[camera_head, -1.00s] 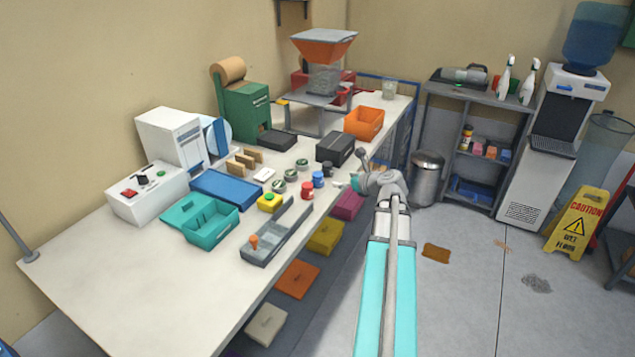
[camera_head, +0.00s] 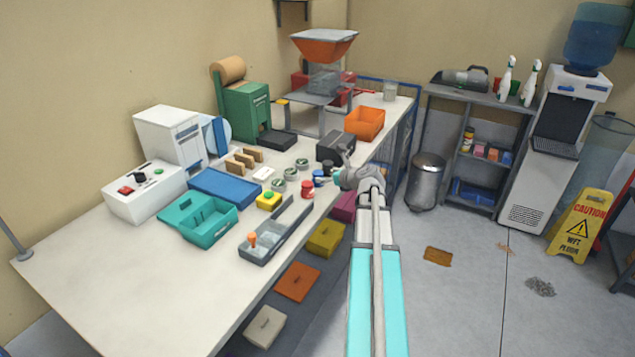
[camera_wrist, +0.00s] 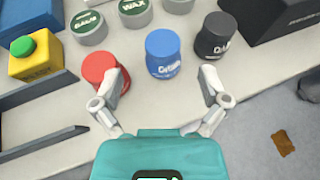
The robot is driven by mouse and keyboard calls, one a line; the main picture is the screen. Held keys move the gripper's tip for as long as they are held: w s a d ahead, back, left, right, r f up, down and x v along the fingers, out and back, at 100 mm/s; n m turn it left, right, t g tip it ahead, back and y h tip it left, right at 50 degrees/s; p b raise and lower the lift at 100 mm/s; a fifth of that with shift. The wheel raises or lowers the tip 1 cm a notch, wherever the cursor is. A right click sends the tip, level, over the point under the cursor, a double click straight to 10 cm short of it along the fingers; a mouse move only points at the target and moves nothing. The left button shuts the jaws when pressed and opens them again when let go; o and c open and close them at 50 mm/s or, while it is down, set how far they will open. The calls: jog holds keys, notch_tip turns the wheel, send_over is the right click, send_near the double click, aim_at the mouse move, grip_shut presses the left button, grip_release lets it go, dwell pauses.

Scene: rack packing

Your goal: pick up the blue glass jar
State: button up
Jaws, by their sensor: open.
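The blue jar (camera_wrist: 163,54) stands upright on the white table in the wrist view, with a dark label bearing white lettering. In the head view the blue jar (camera_head: 318,177) is near the table's right edge, just left of my gripper (camera_head: 328,176). In the wrist view my gripper (camera_wrist: 160,100) is open and empty, its fingers spread wide. The jar stands ahead of the gap between the fingertips, apart from both. A red jar (camera_wrist: 100,73) is close by the left finger, and a black jar (camera_wrist: 218,36) is beyond the right finger.
Several round tins (camera_wrist: 88,27) stand behind the jars. A yellow block with a green button (camera_wrist: 35,57) is at left. A dark box (camera_head: 334,146) lies behind the black jar.

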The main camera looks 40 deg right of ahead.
aim_at(319, 173)
jog(key=shift+d+b+x, duration=0.15)
jog(key=shift+b+x, duration=0.25)
jog(key=shift+x, duration=0.55)
jog(key=shift+d+b+x, duration=0.1)
jog(key=shift+b+x, duration=0.3)
jog(key=shift+x, duration=1.25)
grip_shut()
jog(key=shift+r, duration=0.2)
